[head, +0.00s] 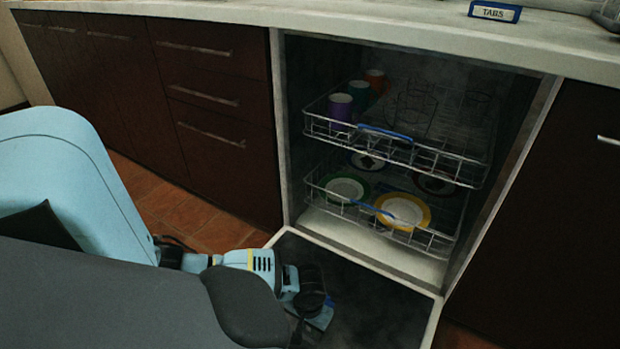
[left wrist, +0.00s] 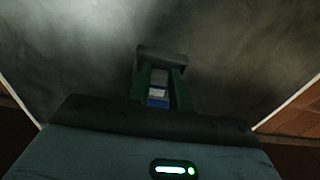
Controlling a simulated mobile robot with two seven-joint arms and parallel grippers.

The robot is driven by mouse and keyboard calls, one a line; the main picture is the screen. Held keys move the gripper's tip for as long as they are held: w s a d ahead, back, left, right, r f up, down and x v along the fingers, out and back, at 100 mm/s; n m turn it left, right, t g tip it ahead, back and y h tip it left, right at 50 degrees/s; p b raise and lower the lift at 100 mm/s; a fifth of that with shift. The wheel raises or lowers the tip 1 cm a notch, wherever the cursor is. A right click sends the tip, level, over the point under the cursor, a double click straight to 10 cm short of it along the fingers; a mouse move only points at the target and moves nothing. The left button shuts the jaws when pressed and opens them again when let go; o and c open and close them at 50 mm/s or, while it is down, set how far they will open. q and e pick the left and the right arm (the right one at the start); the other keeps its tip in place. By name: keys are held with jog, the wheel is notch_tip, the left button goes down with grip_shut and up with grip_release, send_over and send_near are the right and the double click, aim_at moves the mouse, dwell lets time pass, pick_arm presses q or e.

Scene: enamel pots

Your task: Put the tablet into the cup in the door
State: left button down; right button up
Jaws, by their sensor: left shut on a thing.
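My left gripper (head: 314,304) is low over the inner face of the lowered dishwasher door (head: 380,300). In the left wrist view its two dark fingers (left wrist: 160,88) are shut on a small tablet (left wrist: 158,92), which shows white, grey and blue between them. A dark grey block (left wrist: 163,54) lies just beyond the fingertips on the door side; I cannot tell for sure if it is the cup. A blue patch shows beside the gripper in the head view, too unclear to name. The cup is not clearly seen there. My right gripper is out of view.
The upper rack (head: 410,149) holds mugs and glasses; the lower rack (head: 325,196) holds several plates. Both sit inside the dishwasher. A blue box marked TABS (head: 495,13) stands on the counter (head: 400,30). The door's right part is bare.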

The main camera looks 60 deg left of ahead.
pick_arm(q)
jog(key=shift+f, duration=0.3)
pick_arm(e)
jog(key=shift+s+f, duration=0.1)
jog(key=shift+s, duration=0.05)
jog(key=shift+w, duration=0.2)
pick_arm(q)
jog(key=shift+f, duration=0.3)
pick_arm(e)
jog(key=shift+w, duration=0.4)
pick_arm(q)
jog(key=shift+f, duration=0.1)
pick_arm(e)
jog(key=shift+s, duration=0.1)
pick_arm(q)
jog(key=c, duration=1.2)
grip_release()
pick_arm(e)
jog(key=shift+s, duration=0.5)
